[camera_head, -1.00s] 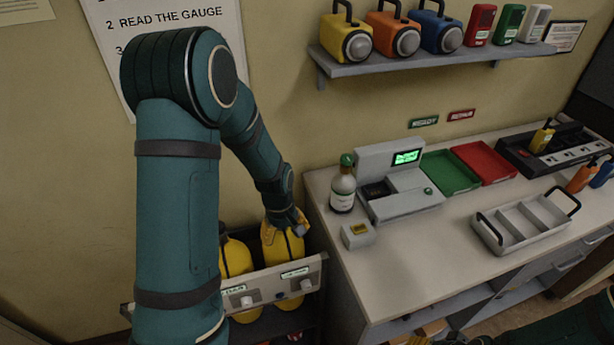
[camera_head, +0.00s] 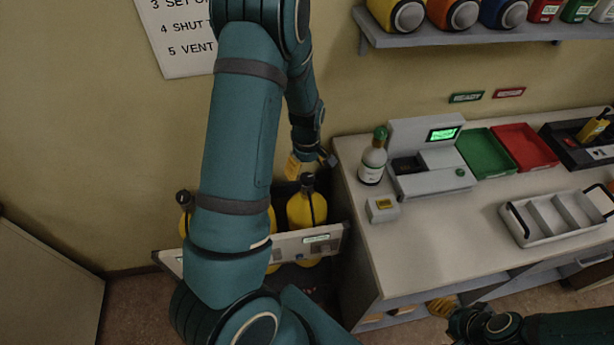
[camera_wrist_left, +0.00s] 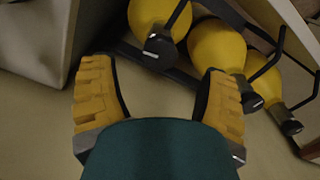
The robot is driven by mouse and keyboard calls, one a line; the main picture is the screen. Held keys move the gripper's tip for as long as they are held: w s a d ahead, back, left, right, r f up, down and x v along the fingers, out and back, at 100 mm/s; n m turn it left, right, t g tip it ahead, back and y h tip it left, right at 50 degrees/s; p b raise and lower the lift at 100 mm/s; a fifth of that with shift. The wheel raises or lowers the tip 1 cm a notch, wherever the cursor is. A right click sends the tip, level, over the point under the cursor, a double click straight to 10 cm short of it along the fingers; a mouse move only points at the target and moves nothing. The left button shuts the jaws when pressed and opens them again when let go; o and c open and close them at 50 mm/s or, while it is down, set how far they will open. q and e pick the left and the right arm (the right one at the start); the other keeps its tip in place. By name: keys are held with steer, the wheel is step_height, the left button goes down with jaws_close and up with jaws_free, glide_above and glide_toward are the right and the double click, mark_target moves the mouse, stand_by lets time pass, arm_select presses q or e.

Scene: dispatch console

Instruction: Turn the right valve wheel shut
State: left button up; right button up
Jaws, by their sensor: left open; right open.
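The right yellow cylinder (camera_head: 307,210) stands in a rack beside the counter, with the dark right valve wheel (camera_head: 307,181) on its neck. My left gripper (camera_head: 308,166) is open, just above and close to this wheel. In the left wrist view the wheel (camera_wrist_left: 159,46) lies ahead of the gap between the yellow-padded fingers of the left gripper (camera_wrist_left: 158,75), and nothing is held. Whether a finger touches it I cannot tell. My right gripper (camera_head: 440,307) is open, low by the counter front at the bottom, partly out of clear sight.
Other yellow cylinders are in the rack, mostly behind my left arm; the left wrist view shows two more (camera_wrist_left: 218,46). The rack's front panel (camera_head: 290,246) stands before them. The counter (camera_head: 425,240) bounds the right side and holds a bottle (camera_head: 373,160) and divided tray (camera_head: 555,218).

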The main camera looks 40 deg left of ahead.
mark_target(307, 177)
arm_select(q)
steer(key=shift+f, duration=2.1)
steer(key=c, duration=1.2)
